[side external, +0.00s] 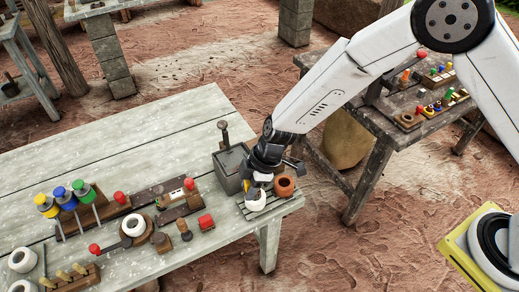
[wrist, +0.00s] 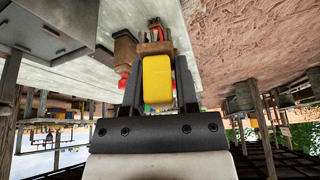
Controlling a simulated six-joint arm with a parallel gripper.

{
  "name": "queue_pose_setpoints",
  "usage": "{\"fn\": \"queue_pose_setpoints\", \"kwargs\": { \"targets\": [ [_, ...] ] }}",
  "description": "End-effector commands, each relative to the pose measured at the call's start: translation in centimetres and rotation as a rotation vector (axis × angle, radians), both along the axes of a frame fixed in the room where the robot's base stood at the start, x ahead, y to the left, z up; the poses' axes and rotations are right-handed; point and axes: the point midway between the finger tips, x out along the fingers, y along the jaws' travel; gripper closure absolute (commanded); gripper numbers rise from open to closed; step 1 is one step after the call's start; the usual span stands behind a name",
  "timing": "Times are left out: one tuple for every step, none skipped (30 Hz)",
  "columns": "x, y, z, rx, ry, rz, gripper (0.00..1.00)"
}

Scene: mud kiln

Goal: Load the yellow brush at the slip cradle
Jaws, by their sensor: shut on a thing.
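The yellow brush (wrist: 157,80) shows in the wrist view as a rounded yellow block between the two dark fingers of my gripper (wrist: 158,92), which is shut on it. In the side external view my gripper (side external: 266,172) is low over the right end of the pale table, and the brush is mostly hidden by it. A white rounded thing (side external: 256,202) sits just below my gripper on a slatted stand (side external: 252,214). I cannot tell whether this is the slip cradle, or whether the brush touches it.
An orange-brown pot (side external: 285,187) stands close at right, and a grey box (side external: 229,168) close at left. The table's back left is clear.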

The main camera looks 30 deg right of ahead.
Motion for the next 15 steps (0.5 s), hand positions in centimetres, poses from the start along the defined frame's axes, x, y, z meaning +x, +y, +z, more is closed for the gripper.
{"fn": "queue_pose_setpoints", "kwargs": {
  "targets": [
    [1.0, 0.0, 0.1, 0.0, 0.0, -0.026, 1.0],
    [1.5, 0.0, 0.1, 0.0, 0.002, -0.043, 1.0],
    [2.3, 0.1, 0.2, -0.001, 0.003, -0.065, 1.0],
    [2.8, 0.0, 0.2, -0.002, 0.003, -0.082, 1.0],
    [3.3, 0.0, 0.3, -0.002, 0.004, -0.099, 1.0],
    [4.1, 0.0, 0.4, -0.003, 0.004, -0.122, 1.0],
    [4.6, -0.1, 0.4, -0.005, 0.005, -0.139, 1.0],
    [5.2, -0.1, 0.5, -0.005, 0.004, -0.157, 1.0],
    [5.9, -0.2, 0.6, -0.006, 0.004, -0.18, 1.0],
    [6.4, -0.2, 0.6, -0.008, 0.005, -0.198, 1.0],
    [6.9, -0.3, 0.7, -0.008, 0.005, -0.216, 1.0],
    [7.6, -0.4, 0.8, -0.009, 0.005, -0.239, 1.0],
    [8.1, -0.5, 0.9, -0.01, 0.003, -0.258, 1.0],
    [8.7, -0.6, 1.0, -0.011, 0.004, -0.276, 1.0],
    [9.4, -0.7, 1.1, -0.012, 0.002, -0.3, 1.0]
  ]
}}
